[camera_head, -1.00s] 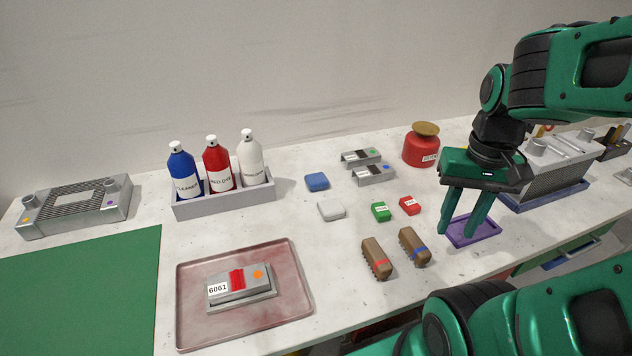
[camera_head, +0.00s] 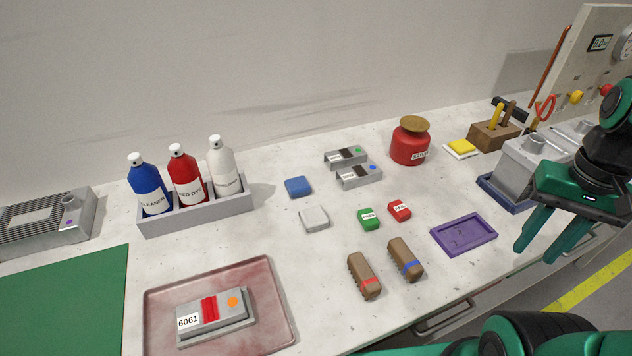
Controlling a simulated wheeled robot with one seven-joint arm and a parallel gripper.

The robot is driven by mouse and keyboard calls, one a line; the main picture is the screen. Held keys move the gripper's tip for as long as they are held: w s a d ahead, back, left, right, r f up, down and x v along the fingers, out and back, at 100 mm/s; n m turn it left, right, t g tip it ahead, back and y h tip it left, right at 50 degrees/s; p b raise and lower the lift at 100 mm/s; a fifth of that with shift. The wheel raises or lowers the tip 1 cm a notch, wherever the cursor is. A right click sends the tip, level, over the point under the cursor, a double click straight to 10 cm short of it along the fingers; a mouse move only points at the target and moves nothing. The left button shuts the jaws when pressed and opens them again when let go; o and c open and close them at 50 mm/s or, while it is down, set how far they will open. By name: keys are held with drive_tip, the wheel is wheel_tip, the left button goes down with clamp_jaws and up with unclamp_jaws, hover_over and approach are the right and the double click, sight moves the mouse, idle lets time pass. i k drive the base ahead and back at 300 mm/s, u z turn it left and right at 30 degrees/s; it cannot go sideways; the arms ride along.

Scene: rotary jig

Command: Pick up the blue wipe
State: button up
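The blue wipe (camera_head: 298,187) is a small rounded blue pad. It lies flat on the white bench, right of the bottle rack and just behind a white wipe (camera_head: 314,218). Nothing covers it. My gripper (camera_head: 541,253) is at the right of the head view, near the bench's front right edge, far to the right of the blue wipe. Its two green fingers point down and stand apart with nothing between them.
A grey rack (camera_head: 197,214) holds three bottles. Grey metal blocks (camera_head: 359,176), a red pot (camera_head: 409,141), green and red tags (camera_head: 369,219), brown brushes (camera_head: 364,276) and an empty purple tray (camera_head: 464,235) stand right of the wipe. A pink tray (camera_head: 277,322) lies in front.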

sight(298, 187)
drive_tip(key=k, duration=1.7)
drive_tip(key=u, duration=0.6)
drive_tip(key=i, duration=1.7)
